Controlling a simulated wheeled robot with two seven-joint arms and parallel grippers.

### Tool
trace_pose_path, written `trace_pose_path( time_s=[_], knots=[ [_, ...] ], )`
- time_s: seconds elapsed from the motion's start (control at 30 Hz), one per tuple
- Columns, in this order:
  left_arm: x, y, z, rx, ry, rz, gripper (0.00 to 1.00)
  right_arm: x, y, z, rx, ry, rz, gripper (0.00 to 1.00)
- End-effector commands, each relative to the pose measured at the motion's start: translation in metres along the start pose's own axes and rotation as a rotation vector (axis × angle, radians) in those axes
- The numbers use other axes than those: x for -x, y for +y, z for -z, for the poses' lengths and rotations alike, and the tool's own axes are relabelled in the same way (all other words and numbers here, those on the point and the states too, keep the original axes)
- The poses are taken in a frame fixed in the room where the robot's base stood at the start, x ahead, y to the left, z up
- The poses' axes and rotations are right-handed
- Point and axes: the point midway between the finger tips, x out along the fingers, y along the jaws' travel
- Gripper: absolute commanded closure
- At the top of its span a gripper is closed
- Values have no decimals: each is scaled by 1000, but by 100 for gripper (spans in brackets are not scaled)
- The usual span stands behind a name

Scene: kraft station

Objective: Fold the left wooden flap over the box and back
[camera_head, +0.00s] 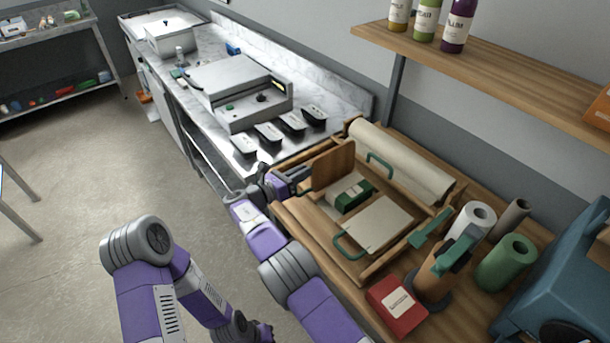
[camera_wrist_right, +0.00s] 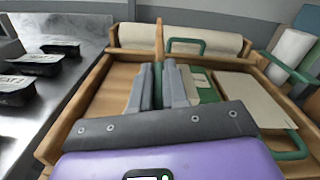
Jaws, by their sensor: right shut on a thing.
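The left wooden flap (camera_head: 333,165) stands upright at the left of the wooden tray (camera_head: 330,252), beside the box. In the right wrist view the flap (camera_wrist_right: 158,38) shows edge-on between my fingers. My right gripper (camera_head: 303,180) is shut on the flap's edge; its fingers (camera_wrist_right: 162,72) also show in the right wrist view. The box (camera_head: 350,194), beige with a green part, lies in the tray right of the flap and shows partly behind my fingers in the right wrist view (camera_wrist_right: 204,84). My left arm reaches in low at the left, but its fingers are not visible.
A pale square panel (camera_head: 376,224) with a green handle lies right of the box. A paper roll (camera_head: 405,160) lies along the back. A red box (camera_head: 397,305), a tape dispenser (camera_head: 440,270) and upright rolls crowd the right. A metal counter with dark trays (camera_head: 268,133) adjoins the left.

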Motion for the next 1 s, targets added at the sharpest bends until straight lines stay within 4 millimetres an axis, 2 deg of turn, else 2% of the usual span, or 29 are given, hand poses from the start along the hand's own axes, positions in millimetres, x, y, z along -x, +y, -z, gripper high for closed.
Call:
trace_pose_path(
  time_s=[0.23,0.67,0.7,0.83,0.87,1.0],
  knots=[
    [-6,-2,0,0,0,0,100,0,8,0,-4,0,-2,100],
    [-6,-2,0,0,0,0,100,0,9,0,-3,1,-2,100],
    [-6,-2,0,0,0,0,100,0,9,0,-3,1,-2,82],
    [-6,-2,0,0,0,0,100,0,9,0,-3,1,-2,62],
    [-6,-2,0,0,0,0,100,0,9,0,-3,1,-2,60],
    [-6,-2,0,0,0,0,100,0,8,0,-3,0,-1,60]
  ],
)
